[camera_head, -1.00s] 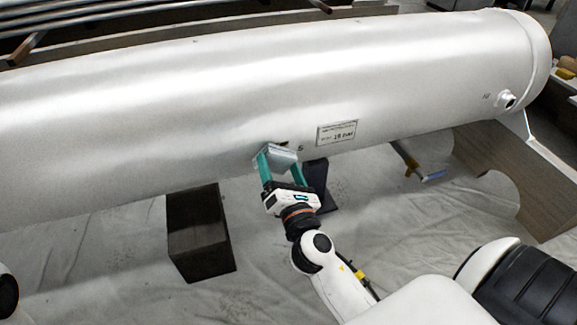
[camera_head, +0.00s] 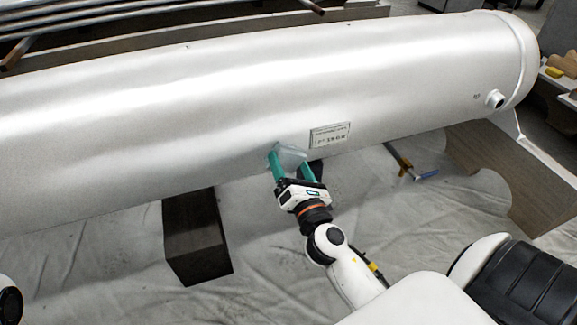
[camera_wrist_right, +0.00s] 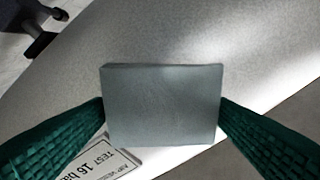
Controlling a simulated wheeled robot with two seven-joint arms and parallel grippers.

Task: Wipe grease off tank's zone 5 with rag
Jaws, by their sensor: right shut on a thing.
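The long silver-white tank (camera_head: 200,110) lies across the head view. My right gripper (camera_head: 291,165), with green fingers, is at the lower front of the tank, just below and left of the label plate (camera_head: 329,135). It is shut on the grey rag (camera_head: 292,153), a folded block. In the right wrist view the rag (camera_wrist_right: 163,105) sits between the two green fingers, in front of the tank surface (camera_wrist_right: 200,40). The rag seems to be against the tank, but its contact face is hidden. No dark grease shows around it; the zone 5 mark is not visible. My left gripper is out of view.
A dark block (camera_head: 195,240) stands under the tank at the left, and a wooden cradle (camera_head: 500,170) supports its right end. A blue-handled clamp (camera_head: 420,174) is below the tank. A fitting (camera_head: 494,99) sticks out near the right end. Wrinkled sheeting (camera_head: 90,270) covers the floor.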

